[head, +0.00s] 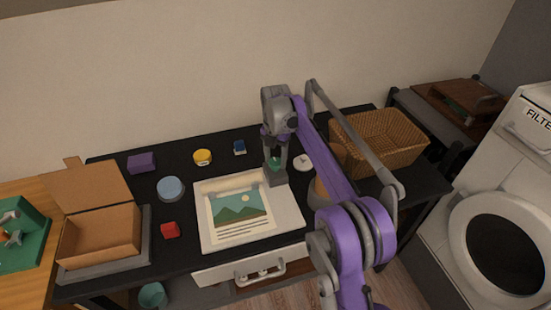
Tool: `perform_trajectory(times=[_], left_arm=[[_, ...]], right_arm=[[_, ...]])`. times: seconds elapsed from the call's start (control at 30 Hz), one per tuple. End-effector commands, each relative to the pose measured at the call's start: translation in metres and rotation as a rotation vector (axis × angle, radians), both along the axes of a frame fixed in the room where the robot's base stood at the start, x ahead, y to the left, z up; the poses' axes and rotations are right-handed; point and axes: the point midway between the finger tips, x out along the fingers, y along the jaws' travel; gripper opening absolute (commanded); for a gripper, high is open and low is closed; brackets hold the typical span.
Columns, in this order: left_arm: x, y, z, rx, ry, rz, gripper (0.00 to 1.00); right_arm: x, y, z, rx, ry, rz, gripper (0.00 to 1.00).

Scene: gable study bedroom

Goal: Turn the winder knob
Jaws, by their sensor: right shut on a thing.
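The winder knob (275,161) is a small teal piece on top of a grey block (276,178) at the right edge of a white board (291,213). My right gripper (275,158) points down from above and is shut on the knob. Its fingers hide part of the knob, so its turned angle cannot be told. My left gripper is not in view.
On the black table (178,250) are a purple block (142,162), yellow tin (202,157), blue-grey round item (171,188), red block (170,230), small blue item (239,147) and white disc (303,162). An open cardboard box (100,235) stands left, a wicker basket (385,150) right.

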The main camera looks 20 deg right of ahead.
Motion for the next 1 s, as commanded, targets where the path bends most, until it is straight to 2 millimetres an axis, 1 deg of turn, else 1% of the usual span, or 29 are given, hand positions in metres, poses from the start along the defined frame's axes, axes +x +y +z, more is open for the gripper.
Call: perform_trajectory(times=[0.03, 0.1, 0.13, 0.37, 0.57, 0.77, 1.0], left_arm=[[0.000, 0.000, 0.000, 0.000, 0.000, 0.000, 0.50], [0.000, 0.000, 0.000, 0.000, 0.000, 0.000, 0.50], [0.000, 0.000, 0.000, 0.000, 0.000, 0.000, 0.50], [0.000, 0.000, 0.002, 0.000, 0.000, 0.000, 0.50], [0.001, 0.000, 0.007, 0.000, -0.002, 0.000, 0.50], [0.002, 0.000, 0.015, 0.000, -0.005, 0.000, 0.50], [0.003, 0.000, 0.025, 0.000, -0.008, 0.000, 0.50]], right_arm=[[0.000, 0.000, 0.000, 0.000, 0.000, 0.000, 0.16], [0.000, 0.000, 0.000, 0.000, 0.000, 0.000, 0.04], [0.000, 0.000, 0.000, 0.000, 0.000, 0.000, 0.01], [0.000, 0.000, 0.001, 0.000, 0.000, -0.021, 0.01], [0.000, 0.000, 0.001, 0.000, 0.000, -0.106, 0.01], [0.000, 0.000, 0.002, 0.000, 0.000, -0.261, 0.01], [0.000, 0.000, 0.002, 0.000, 0.000, -0.489, 0.01]])
